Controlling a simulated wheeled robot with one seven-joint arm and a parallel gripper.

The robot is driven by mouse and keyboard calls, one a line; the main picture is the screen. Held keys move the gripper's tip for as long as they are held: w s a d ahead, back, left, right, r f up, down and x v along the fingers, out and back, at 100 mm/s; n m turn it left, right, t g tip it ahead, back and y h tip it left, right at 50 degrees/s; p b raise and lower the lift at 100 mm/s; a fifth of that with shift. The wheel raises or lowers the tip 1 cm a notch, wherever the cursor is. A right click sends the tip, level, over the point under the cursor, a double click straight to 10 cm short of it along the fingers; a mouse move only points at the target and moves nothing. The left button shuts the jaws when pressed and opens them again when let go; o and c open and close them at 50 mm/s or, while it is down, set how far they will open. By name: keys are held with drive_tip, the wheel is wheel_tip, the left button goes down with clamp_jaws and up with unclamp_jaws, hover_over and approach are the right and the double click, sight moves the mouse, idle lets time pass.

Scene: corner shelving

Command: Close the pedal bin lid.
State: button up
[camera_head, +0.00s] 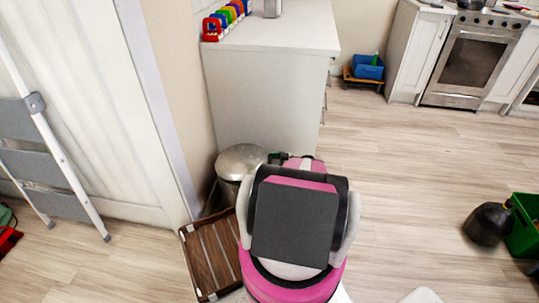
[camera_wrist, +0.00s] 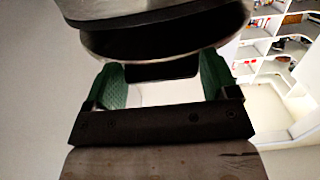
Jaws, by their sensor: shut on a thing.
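The pedal bin (camera_head: 228,185) stands on the floor against the white cabinet, left of my arm, which hides part of it. Its round metal lid (camera_head: 242,160) lies nearly level on top. In the wrist view the lid (camera_wrist: 150,8) fills the top edge, with a dark band and a thin rim beneath it; whether it sits fully down cannot be told. My gripper (camera_wrist: 165,78) has green fingers set apart, one at each side of a dark part at the lid's edge, and is shut on it. In the head view my gripper (camera_head: 281,157) is at the bin's right side, mostly hidden.
A wooden slatted crate (camera_head: 212,255) lies on the floor in front of the bin. A step ladder (camera_head: 45,150) leans at the left. The white cabinet (camera_head: 262,100) stands behind. A green crate (camera_head: 526,225) and dark jug (camera_head: 487,224) are at the right. The middle-right floor is clear.

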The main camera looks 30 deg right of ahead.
drive_tip(key=shift+f, duration=2.25)
drive_tip(key=o, duration=1.2)
drive_tip(key=shift+d, duration=0.1)
drive_tip(key=v, duration=1)
drive_tip(key=shift+s+d, duration=0.25)
